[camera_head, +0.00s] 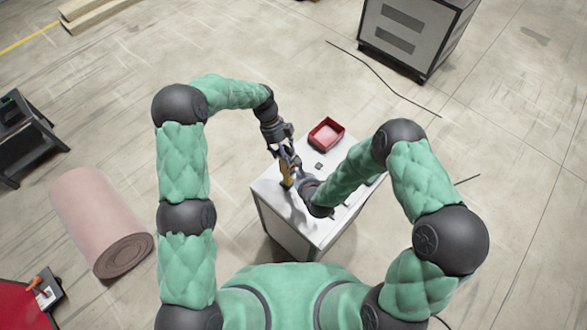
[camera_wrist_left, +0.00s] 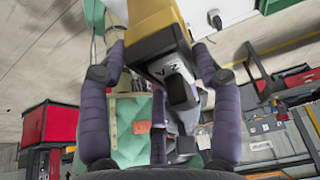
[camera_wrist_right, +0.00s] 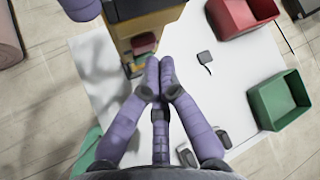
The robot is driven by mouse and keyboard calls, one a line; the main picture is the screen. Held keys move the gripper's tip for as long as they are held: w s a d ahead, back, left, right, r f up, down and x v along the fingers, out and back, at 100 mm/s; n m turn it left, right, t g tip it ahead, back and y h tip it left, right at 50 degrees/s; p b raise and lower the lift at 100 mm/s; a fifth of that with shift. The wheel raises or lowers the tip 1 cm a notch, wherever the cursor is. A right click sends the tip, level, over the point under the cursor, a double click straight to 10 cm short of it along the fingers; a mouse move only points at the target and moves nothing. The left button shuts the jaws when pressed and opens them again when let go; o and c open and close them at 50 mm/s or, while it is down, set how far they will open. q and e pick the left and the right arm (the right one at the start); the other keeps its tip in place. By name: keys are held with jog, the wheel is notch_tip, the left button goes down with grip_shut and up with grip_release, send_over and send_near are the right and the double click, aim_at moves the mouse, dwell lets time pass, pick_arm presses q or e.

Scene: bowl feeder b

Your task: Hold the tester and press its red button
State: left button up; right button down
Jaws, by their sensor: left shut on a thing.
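The tester, a yellow and dark block, is held in my left gripper above the white table; it shows in the head view (camera_head: 287,181), the left wrist view (camera_wrist_left: 155,44) and the right wrist view (camera_wrist_right: 143,27). My left gripper (camera_wrist_left: 157,55) is shut on it, with a finger on each side. A red button (camera_wrist_right: 143,43) shows on the tester in the right wrist view. My right gripper (camera_wrist_right: 159,66) is shut with its fingertips together, close beside the button. Whether they touch it I cannot tell.
The white table (camera_head: 270,188) bears a red bin (camera_head: 326,134) at its back. A green bin (camera_wrist_right: 279,100) and a small dark block (camera_wrist_right: 205,58) also lie on it. A pink roll (camera_head: 100,220) lies on the floor at left. A grey cabinet (camera_head: 410,35) stands behind.

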pick_arm(q)
jog(key=shift+s+f, duration=0.1)
pick_arm(e)
jog(key=shift+w+a, duration=0.4)
dwell(1.0)
jog(key=shift+s+d, duration=0.55)
jog(key=shift+s, duration=0.05)
jog(key=s+d, duration=0.3)
jog(key=shift+s+d, duration=0.25)
jog(key=shift+s, duration=0.1)
dwell(0.4)
dwell(0.5)
pick_arm(q)
jog(key=o, duration=1.8)
jog(key=shift+c, duration=0.2)
